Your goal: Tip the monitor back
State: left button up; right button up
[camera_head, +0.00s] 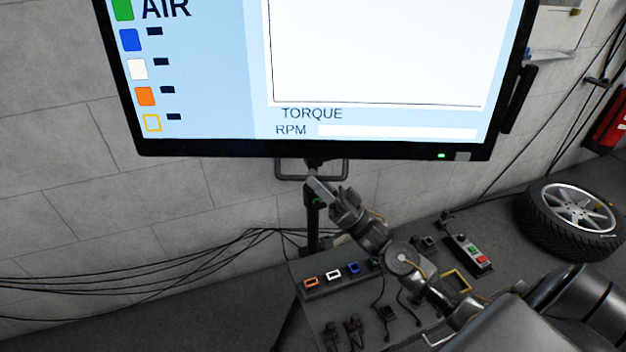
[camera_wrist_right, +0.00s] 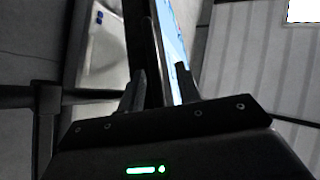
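The monitor (camera_head: 300,148) fills the top of the head view, its lit screen cut off by the top edge. A dark loop handle (camera_head: 340,170) shows below its bottom bezel, by the top of its stand (camera_head: 312,222). My right gripper (camera_head: 326,188) is just below the bezel, close to the handle and stand. In the right wrist view its fingers (camera_wrist_right: 161,84) are spread apart, with the monitor's edge (camera_wrist_right: 154,45) seen between and beyond them. I see no clear contact with it. My left gripper is in neither view.
Below the gripper is a grey bench (camera_head: 345,305) with coloured sockets and plugs. A red and green button box (camera_head: 468,255) is at its right. A wheel (camera_head: 572,218) lies further right. Black cables (camera_head: 150,270) run along the brick wall behind.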

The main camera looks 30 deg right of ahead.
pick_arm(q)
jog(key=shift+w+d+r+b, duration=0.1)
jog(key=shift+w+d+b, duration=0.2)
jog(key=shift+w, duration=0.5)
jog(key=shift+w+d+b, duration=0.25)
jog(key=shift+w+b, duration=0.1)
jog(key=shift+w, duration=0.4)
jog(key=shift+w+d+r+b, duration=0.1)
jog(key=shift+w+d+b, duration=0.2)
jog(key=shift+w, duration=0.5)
pick_arm(e)
jog(key=v, duration=0.9)
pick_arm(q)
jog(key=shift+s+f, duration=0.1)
pick_arm(e)
jog(key=shift+s+f, duration=0.1)
